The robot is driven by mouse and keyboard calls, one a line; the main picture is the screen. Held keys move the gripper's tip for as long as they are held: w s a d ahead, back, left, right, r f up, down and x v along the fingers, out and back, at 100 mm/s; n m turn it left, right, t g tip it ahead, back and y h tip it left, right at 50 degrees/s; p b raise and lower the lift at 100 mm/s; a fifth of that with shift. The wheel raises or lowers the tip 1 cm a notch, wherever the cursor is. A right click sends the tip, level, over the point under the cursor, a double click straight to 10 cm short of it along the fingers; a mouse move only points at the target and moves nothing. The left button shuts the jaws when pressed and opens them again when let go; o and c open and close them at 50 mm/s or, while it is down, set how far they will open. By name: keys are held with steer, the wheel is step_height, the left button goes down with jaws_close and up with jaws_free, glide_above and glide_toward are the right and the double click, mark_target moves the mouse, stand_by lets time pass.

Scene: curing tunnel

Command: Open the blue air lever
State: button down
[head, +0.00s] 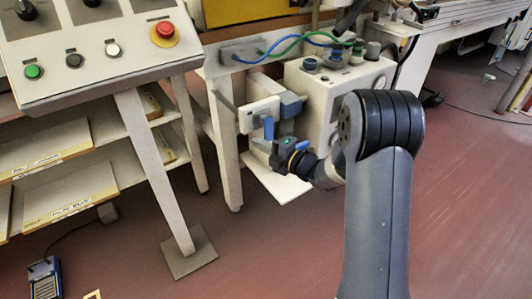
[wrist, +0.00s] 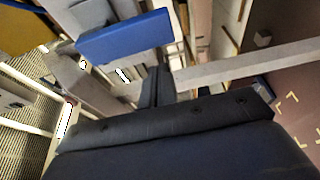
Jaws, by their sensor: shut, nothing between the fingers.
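The blue air lever (head: 268,128) hangs on the pale valve block beside the machine's leg in the head view. In the wrist view, the lever (wrist: 125,38) is a blue bar across the upper left, with a grey body behind it. My gripper (head: 281,156) is just below and to the right of the lever in the head view. In the wrist view, my gripper's dark fingers (wrist: 160,85) are together and empty, below and right of the lever. I cannot tell whether they touch it. My wrist hides part of the area below the valve.
A white control box (head: 338,90) with knobs stands behind my gripper, with blue and green hoses (head: 290,43) above it. A control panel (head: 95,50) with a red button (head: 165,32) stands at left, above shelves (head: 65,150). The red floor at lower right is clear.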

steer(key=shift+w+d, duration=0.6)
steer(key=shift+d, duration=0.35)
